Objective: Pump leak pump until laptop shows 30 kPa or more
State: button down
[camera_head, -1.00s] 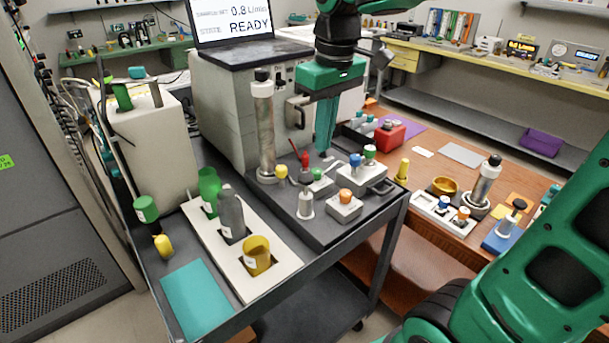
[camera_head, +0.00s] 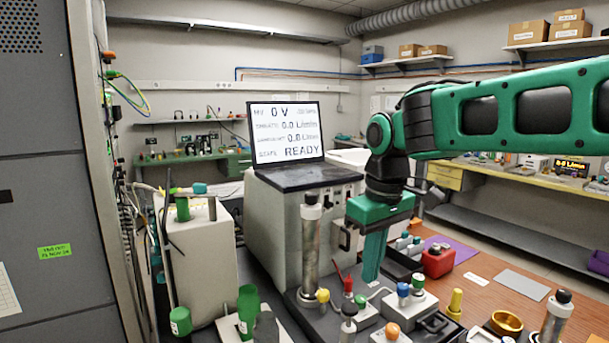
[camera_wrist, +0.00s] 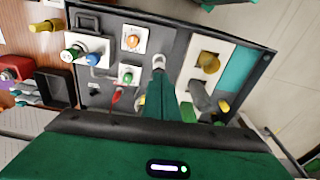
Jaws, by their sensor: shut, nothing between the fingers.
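The laptop (camera_head: 290,135) stands open on the white cabinet. Its screen reads 0 V, 0.0 L/min and READY; small print at its upper right is too small to read. My gripper (camera_head: 372,277) points down over the cart deck with its green fingers together and empty. The wrist view shows the fingers (camera_wrist: 170,90) above the deck, near a small pale post (camera_wrist: 159,62). That seems to be the grey post with a black knob (camera_head: 348,328) in the head view. No label shows which part is the leak pump. A tall metal cylinder with a black cap (camera_head: 310,245) stands left of my gripper.
Around my gripper stand a red lever (camera_head: 348,284), a yellow knob (camera_head: 322,296), a blue-knobbed valve (camera_head: 403,291) and an orange-knobbed block (camera_head: 392,331). Green bottles (camera_head: 247,305) stand left. A red box (camera_head: 437,260) is on the wooden bench.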

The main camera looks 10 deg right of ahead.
aim_at(353, 307)
jog(key=shift+w+a+f, duration=0.2)
jog(key=shift+w+f, duration=0.05)
jog(key=shift+w, duration=0.25)
jog(key=shift+w+a+f, duration=0.2)
jog(key=shift+w+f, duration=0.05)
jog(key=shift+w, duration=0.25)
jog(key=shift+w+a+f, duration=0.2)
jog(key=shift+w+f, duration=0.05)
jog(key=shift+w, duration=0.25)
jog(key=shift+w+a+f, duration=0.1)
jog(key=shift+w+f, duration=0.05)
jog(key=shift+f, duration=1.6)
jog(key=shift+w+a+f, duration=0.1)
jog(key=shift+w+f, duration=0.05)
jog(key=shift+f, duration=1.55)
jog(key=shift+f, duration=0.1)
jog(key=shift+f, duration=1.6)
jog(key=shift+s+d+r, duration=0.1)
